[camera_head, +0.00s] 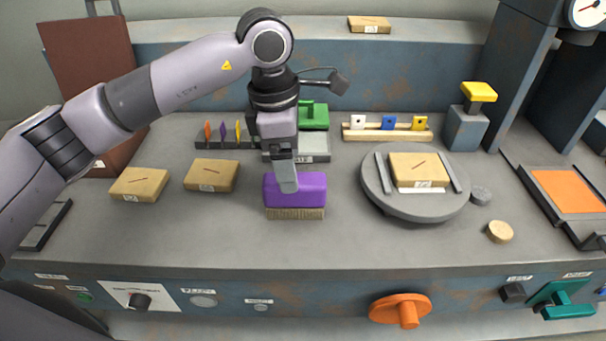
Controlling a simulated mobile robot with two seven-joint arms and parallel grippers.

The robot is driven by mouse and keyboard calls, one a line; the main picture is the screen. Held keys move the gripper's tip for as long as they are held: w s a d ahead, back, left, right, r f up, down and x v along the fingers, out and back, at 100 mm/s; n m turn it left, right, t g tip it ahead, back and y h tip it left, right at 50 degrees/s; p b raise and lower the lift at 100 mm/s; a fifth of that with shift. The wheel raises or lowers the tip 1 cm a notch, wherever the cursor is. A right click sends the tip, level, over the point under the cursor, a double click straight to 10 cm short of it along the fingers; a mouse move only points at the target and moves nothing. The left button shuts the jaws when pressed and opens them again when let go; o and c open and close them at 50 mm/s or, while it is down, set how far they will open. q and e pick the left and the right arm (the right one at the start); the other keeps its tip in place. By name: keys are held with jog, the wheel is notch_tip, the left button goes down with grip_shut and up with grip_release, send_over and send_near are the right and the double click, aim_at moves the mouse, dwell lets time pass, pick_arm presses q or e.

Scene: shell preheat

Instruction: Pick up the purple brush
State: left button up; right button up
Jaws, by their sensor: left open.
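The purple brush (311,191) lies on the grey bench near its middle, with its tan bristles along the side facing me. My left gripper (287,180) comes down from above, and its fingers overlap the brush's left half in the head view. The jaws are open. I cannot tell from this view whether the fingers touch the brush or hang just in front of it. The gripper hides part of the brush's left half. My right gripper is not in view.
Two tan blocks (139,184) (211,174) lie left of the brush. A round grey turntable (380,198) carrying another block stands to the right. Behind the brush are a green-handled item (314,116) and a rack of coloured pieces (210,142). Bare bench lies in front.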

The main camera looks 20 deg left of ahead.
aim_at(295, 196)
pick_arm(q)
jog(key=shift+w, duration=0.2)
jog(key=shift+f, duration=0.25)
jog(key=f, duration=0.3)
jog(key=d+f, duration=0.1)
jog(key=f, duration=0.1)
jog(key=shift+s+f, duration=0.2)
jog(key=shift+f, duration=0.6)
jog(key=shift+w, duration=0.1)
jog(key=c, duration=1.2)
